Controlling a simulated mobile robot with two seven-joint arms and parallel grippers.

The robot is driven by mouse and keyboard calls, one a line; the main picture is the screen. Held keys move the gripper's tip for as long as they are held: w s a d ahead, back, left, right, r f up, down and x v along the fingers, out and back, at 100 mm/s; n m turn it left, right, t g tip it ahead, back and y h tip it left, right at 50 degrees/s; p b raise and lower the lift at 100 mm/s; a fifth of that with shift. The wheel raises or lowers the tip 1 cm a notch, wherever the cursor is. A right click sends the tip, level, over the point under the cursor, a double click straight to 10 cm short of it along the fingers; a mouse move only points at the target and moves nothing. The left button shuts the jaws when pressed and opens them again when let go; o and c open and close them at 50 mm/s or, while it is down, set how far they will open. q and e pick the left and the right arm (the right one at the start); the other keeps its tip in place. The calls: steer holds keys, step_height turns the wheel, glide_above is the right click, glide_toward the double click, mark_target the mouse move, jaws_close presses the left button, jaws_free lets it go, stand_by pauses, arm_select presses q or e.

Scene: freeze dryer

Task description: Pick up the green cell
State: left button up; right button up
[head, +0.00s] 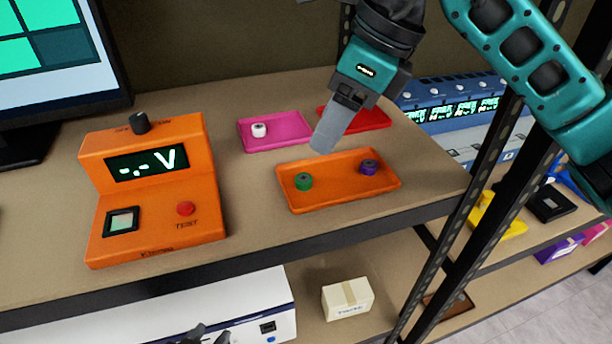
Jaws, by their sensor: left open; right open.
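The green cell (304,181) stands in the left part of the orange tray (337,196) on the upper shelf. A purple cell (368,167) stands in the right part of the same tray. My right gripper (322,146) points down above the tray's back edge, up and to the right of the green cell and apart from it. It is open and holds nothing; its fingers overlap from this angle. My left gripper (204,336) only just shows at the bottom edge, below the shelf, as dark tips; it is open.
A pink tray (275,145) with a white cell (259,130) and a red tray (370,122) lie behind. An orange voltage tester (155,195) stands left, beside a monitor (60,60). A dark metal shelf post (470,200) rises at right. A small box (347,298) sits below.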

mark_target(304, 178)
steer(key=x, duration=0.9)
steer(key=shift+d+f+p, duration=0.1)
steer(key=shift+f+p, duration=0.2)
steer(key=shift+p, duration=0.05)
jaws_close()
